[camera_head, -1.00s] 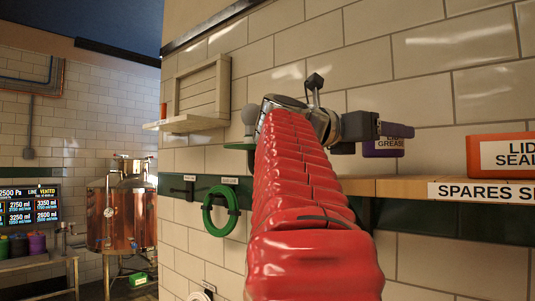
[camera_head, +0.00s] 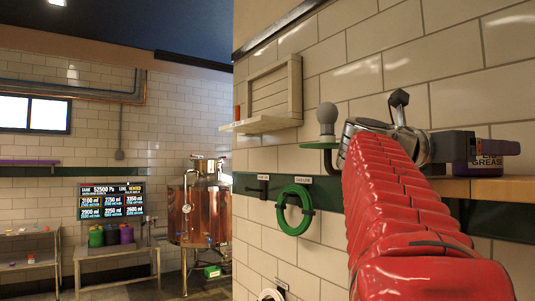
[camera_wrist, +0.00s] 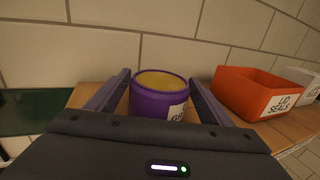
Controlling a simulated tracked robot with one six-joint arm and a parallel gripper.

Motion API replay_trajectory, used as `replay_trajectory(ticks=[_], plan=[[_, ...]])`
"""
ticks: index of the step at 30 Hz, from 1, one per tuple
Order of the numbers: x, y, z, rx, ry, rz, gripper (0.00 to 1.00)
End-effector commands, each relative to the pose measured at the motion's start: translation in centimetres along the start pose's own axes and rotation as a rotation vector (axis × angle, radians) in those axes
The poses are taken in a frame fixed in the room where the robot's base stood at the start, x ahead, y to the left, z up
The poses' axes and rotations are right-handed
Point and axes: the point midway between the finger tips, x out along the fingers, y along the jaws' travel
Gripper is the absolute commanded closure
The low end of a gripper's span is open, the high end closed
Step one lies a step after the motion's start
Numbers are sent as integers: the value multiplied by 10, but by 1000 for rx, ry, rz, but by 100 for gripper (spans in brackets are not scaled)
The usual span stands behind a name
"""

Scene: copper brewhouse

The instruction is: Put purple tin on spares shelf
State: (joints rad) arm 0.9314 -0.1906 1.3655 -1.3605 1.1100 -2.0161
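The purple tin (camera_wrist: 150,103), with a yellowish top and a white label, stands upright on the wooden spares shelf (camera_wrist: 88,93) in the wrist view. My gripper (camera_wrist: 159,77) is open, one finger on each side of the tin, with narrow gaps showing. In the head view the tin (camera_head: 463,169) is partly hidden behind my gripper (camera_head: 508,147); its label reads GREASE. The shelf (camera_head: 452,187) there shows only its left end, and the tin appears to rest on it near that end.
An orange LID SEALS bin (camera_wrist: 242,92) stands right of the tin, with a white bin (camera_wrist: 303,78) beyond. The tiled wall is close behind. A green hose ring (camera_head: 293,208) and a small wall shelf (camera_head: 262,124) hang left of my arm. A copper tank (camera_head: 202,210) stands farther back.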

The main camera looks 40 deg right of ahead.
Motion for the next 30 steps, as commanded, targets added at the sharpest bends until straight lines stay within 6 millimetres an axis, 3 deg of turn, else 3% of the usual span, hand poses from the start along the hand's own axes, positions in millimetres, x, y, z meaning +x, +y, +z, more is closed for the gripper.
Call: replay_trajectory(ticks=[3, 14, 30], plan=[[0, 0, 0, 0, 0, 0, 17], [-1, 0, 2, 0, 0, 0, 17], [-51, 0, 2, 1, 0, 2, 17]])
